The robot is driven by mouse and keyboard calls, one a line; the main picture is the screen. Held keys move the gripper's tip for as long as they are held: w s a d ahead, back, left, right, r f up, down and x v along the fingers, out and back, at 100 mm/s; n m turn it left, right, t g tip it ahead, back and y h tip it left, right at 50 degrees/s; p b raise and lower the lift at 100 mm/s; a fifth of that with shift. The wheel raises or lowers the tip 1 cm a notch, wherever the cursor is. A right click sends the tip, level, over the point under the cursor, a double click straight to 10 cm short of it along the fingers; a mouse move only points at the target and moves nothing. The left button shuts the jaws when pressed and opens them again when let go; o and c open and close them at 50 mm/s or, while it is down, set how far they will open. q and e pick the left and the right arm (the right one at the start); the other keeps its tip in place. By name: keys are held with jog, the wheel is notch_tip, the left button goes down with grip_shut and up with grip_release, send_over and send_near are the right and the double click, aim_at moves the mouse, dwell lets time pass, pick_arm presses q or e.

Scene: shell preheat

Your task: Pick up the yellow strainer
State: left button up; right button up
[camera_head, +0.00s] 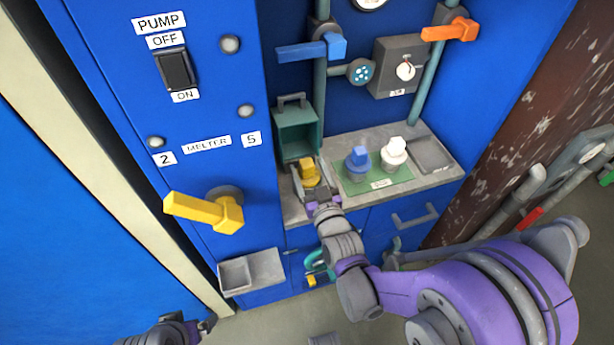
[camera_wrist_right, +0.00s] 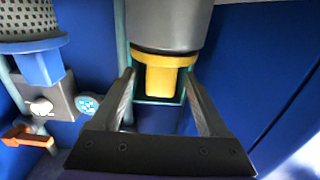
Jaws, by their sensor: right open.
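The yellow strainer (camera_head: 309,171) stands at the left end of the grey counter, in front of a green open box. My right gripper (camera_head: 307,188) is at it from the front, with its jaws open. In the right wrist view, the strainer's yellow top (camera_wrist_right: 168,78) lies between and a little beyond the two open fingers (camera_wrist_right: 158,80), with a gap on each side. The grey body joins the yellow part. My left gripper (camera_head: 203,325) shows only at the bottom left edge, and its jaws are unclear.
A blue strainer (camera_head: 358,158) and a white one (camera_head: 394,151) stand on a green mat (camera_head: 385,184) to the right. The green box (camera_head: 297,132) is close behind the yellow strainer. A yellow lever (camera_head: 205,211) sticks out from the cabinet at left.

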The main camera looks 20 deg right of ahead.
jog(key=w, duration=0.4)
jog(key=shift+w+a+r, duration=0.1)
jog(key=shift+w+r, duration=0.1)
jog(key=shift+w, duration=0.1)
grip_shut()
